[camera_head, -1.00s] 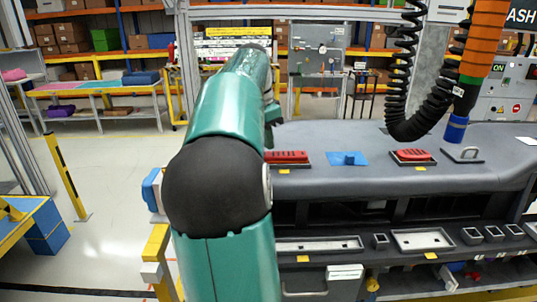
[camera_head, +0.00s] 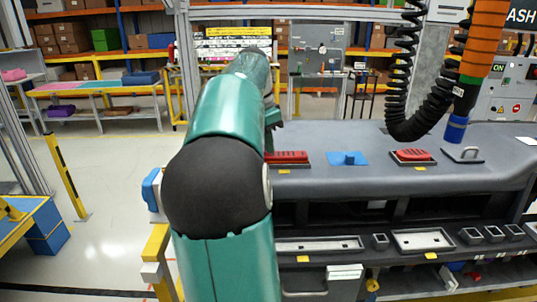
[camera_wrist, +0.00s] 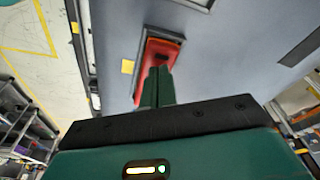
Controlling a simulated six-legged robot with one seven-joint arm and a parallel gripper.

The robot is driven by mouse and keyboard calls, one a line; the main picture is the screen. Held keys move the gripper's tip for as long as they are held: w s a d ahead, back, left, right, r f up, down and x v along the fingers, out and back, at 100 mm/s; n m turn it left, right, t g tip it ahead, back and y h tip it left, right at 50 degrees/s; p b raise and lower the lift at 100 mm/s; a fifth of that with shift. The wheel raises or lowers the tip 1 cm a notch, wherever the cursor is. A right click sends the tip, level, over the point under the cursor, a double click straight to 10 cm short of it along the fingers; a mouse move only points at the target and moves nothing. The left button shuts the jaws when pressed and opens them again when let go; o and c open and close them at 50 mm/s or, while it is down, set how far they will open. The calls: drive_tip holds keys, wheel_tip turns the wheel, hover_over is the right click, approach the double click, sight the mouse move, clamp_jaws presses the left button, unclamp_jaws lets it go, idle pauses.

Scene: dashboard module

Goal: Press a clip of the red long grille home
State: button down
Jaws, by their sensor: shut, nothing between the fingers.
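The red long grille (camera_head: 289,157) lies in a dark frame on the grey dashboard module (camera_head: 330,184), just right of my arm in the head view. Its left part is hidden behind my arm there. In the wrist view the red grille (camera_wrist: 161,50) runs lengthwise, with its near part covered by my green fingers. My gripper (camera_wrist: 158,70) is shut and empty, with its fingertips over the grille. In the head view a finger shows by the grille's left part. I cannot tell whether the tips touch it or which clips are seated.
A blue part (camera_head: 347,159), a second red grille (camera_head: 411,155) and a grey handle (camera_head: 463,155) sit further right on the module. Trays (camera_head: 318,245) line the lower shelf.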

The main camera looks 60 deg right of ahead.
drive_tip(key=shift+f, duration=0.6)
drive_tip(key=shift+r, duration=0.1)
idle(0.6)
wheel_tip(320, 180, up, 8)
idle(0.7)
